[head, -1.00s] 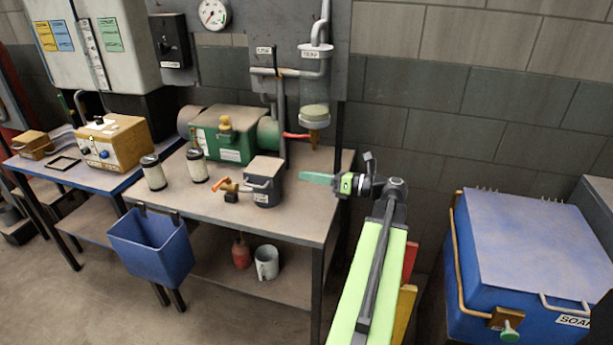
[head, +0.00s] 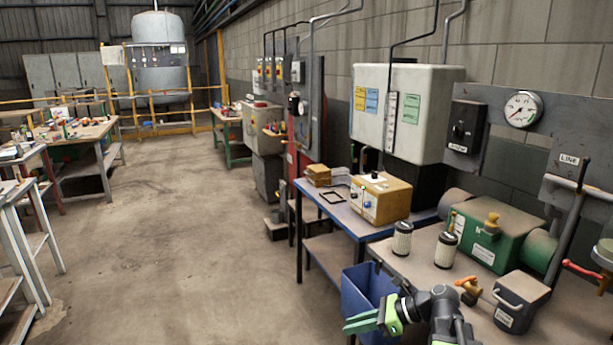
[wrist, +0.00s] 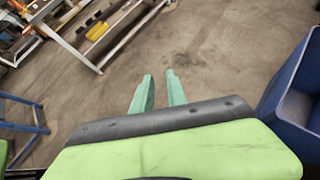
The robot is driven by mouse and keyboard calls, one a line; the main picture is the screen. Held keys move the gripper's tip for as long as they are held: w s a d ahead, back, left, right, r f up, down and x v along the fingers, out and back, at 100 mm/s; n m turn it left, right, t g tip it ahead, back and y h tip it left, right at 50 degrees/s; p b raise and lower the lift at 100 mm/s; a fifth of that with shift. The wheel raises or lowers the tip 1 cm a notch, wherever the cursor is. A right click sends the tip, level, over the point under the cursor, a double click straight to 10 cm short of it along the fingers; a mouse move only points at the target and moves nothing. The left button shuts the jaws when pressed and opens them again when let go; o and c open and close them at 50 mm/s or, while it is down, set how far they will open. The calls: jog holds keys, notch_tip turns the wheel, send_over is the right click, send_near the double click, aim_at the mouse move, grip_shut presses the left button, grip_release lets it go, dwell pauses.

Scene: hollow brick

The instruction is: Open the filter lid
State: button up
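A small dark grey box (head: 520,302) with a lid, a side handle and a label stands on the near workbench, at the lower right of the head view. It looks like the filter housing, and its lid looks shut. An orange-handled brass valve (head: 468,290) sits at its left. My gripper (head: 362,322) is left of the box, in front of the bench and near the blue bin, apart from the box. In the wrist view its two green fingers (wrist: 158,92) are apart with only floor between them. The box is not in the wrist view.
Two white filter cartridges (head: 402,240) with black caps stand on the bench beside a green pump (head: 492,238). A blue bin (head: 362,290) hangs at the bench edge and also shows in the wrist view (wrist: 298,105). The floor (head: 190,240) at left is open.

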jog(key=s+a+f+n+g+h, duration=0.25)
jog(key=f+n+h, duration=0.2)
jog(key=n, duration=0.25)
jog(key=s+a+f+n+g+h, duration=0.1)
jog(key=s+a+f+n+h, duration=0.25)
jog(key=f+n, duration=0.25)
jog(key=d+n+h, duration=0.3)
jog(key=d+n, duration=0.5)
jog(key=n, duration=0.1)
notch_tip(320, 180, up, 12)
jog(key=p, duration=1.2)
jog(key=shift+w+f+n+p, duration=0.2)
jog(key=shift+n+p, duration=0.1)
jog(key=shift+n, duration=0.1)
jog(key=shift+f+t, duration=0.15)
jog(key=shift+t, duration=0.1)
grip_shut()
jog(key=shift+s, duration=0.15)
